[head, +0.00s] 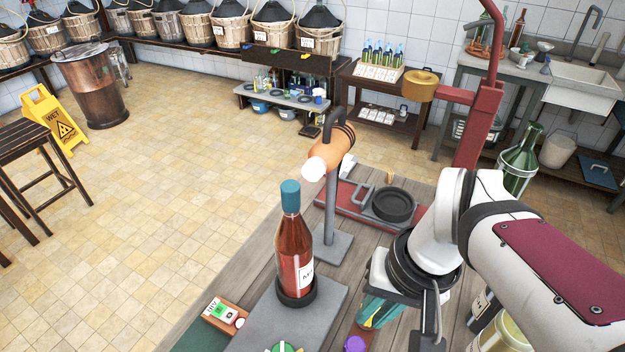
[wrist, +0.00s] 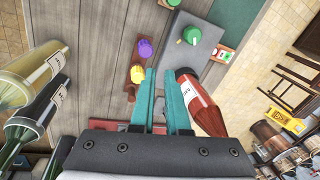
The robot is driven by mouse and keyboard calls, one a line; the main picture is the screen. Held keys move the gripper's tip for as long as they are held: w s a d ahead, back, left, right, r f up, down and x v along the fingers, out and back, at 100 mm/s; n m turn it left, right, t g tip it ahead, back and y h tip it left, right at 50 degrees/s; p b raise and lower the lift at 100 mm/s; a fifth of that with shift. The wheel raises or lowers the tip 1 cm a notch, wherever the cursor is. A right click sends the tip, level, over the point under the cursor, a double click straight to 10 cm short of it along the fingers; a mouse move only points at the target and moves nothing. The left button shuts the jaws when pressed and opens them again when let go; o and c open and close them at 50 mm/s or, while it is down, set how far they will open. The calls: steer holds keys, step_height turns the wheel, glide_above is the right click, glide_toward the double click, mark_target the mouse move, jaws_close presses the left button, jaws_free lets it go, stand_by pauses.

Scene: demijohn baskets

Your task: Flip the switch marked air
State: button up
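A small wooden switch box (head: 226,314) sits at the front left edge of the workbench. It has a white label, a green part and a red-and-white part; the lettering is too small to read for certain. It also shows at the upper right of the wrist view (wrist: 222,54). My gripper (wrist: 157,76) has two teal fingers with a narrow gap and nothing between them. It is over the bench, well apart from the box, with the red bottle's stand between them in the head view. In that view my gripper (head: 383,309) is partly hidden by my wrist.
A red bottle (head: 295,250) with a teal cap stands upright on a grey base (head: 325,300), close beside my fingers in the wrist view. Green (wrist: 190,35), purple (wrist: 146,49) and yellow (wrist: 137,74) knobs are nearby. A metal post (head: 331,215) stands behind. Large bottles (wrist: 35,80) stand at the left.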

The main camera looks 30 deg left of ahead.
steer(key=a+n, duration=0.1)
steer(key=a, duration=0.1)
steer(key=w+a+n, duration=0.1)
steer(key=a, duration=0.2)
steer(key=w+a+n, duration=0.1)
steer(key=a, duration=0.2)
steer(key=shift+a+n, duration=0.25)
steer(key=shift+n, duration=0.15)
jaws_close()
steer(key=n, duration=1.1)
glide_above(229, 313)
steer(key=d, duration=0.3)
steer(key=d+x, duration=0.2)
steer(key=x, duration=0.7)
steer(key=shift+a, duration=0.2)
steer(key=x, duration=1.3)
steer(key=shift+d+f, duration=0.1)
steer(key=shift+d, duration=0.3)
steer(key=shift+f, duration=0.4)
